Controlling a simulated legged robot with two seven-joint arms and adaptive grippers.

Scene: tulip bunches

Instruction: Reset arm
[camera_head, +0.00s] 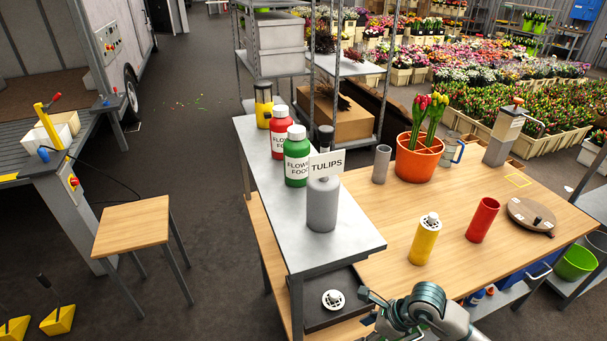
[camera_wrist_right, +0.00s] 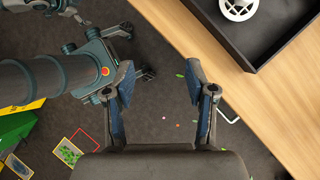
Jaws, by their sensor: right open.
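My right gripper (camera_head: 368,307) is at the front edge of the bench, right of the dark tray (camera_head: 340,308). In the right wrist view my right gripper (camera_wrist_right: 159,78) is open and empty, with dark floor between its fingers. The tray (camera_wrist_right: 285,40) is beyond it at upper right, with a round white slotted piece (camera_wrist_right: 238,8) in it. My left gripper is not in the head view. A jointed dark part with finger-like ends, perhaps my left gripper (camera_wrist_right: 137,50), shows at upper left in the wrist view; its opening is unclear.
On the wooden bench (camera_head: 375,270) stand a yellow shaker (camera_head: 424,240), a red cup (camera_head: 482,220) and an orange pot (camera_head: 418,160) with tulips (camera_head: 436,112). A raised metal shelf (camera_head: 345,235) holds bottles and a grey vase labelled TULIPS (camera_head: 322,205).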

